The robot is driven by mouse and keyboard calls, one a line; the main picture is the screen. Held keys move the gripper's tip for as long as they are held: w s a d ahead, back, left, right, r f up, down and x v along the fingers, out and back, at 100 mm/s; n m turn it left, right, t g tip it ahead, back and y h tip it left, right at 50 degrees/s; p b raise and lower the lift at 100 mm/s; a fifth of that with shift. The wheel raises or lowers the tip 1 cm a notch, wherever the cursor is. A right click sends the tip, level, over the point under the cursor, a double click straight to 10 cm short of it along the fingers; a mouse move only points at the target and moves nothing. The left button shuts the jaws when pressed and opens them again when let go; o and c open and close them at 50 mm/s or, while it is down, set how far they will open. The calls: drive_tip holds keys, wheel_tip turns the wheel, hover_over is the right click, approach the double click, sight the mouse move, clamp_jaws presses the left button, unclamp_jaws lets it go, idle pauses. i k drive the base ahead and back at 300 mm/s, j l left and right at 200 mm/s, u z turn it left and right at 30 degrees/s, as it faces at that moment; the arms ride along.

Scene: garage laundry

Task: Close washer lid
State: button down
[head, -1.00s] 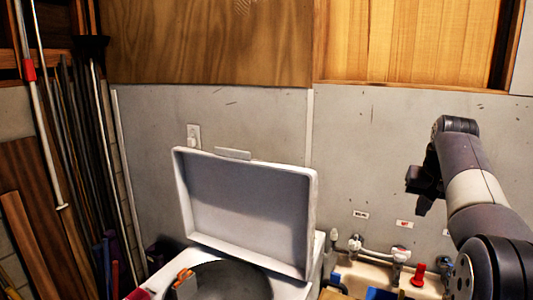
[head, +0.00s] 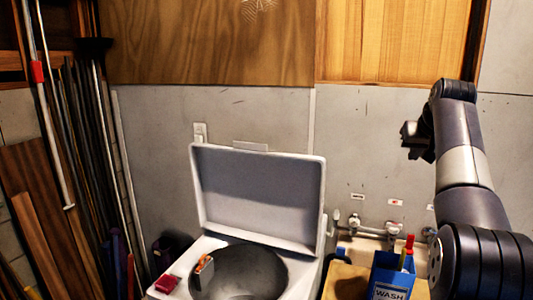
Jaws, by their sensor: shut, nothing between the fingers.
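The washer (head: 205,247) stands at the lower middle of the head view. Its lid (head: 258,195) is raised, tilted back toward the wall, with its pale inner side facing me. The round dark drum opening (head: 250,272) shows below the lid. My gripper (head: 408,140) is at the right, up in the air, to the right of the lid and apart from it. It is shut and empty.
An orange and grey item (head: 202,270) sits at the opening's left edge, and a red box (head: 167,284) lies on the washer's left front corner. A blue "WASH" container (head: 390,275) stands at the right, before wall taps (head: 375,229). Long poles (head: 85,160) lean at the left.

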sight(249, 191)
drive_tip(key=j+z, duration=0.2)
drive_tip(key=j, duration=1.65)
drive_tip(key=i+j, duration=0.25)
drive_tip(key=i, duration=0.2)
drive_tip(key=i+j+z, duration=0.15)
drive_tip(key=i, duration=0.3)
drive_tip(key=j, duration=0.1)
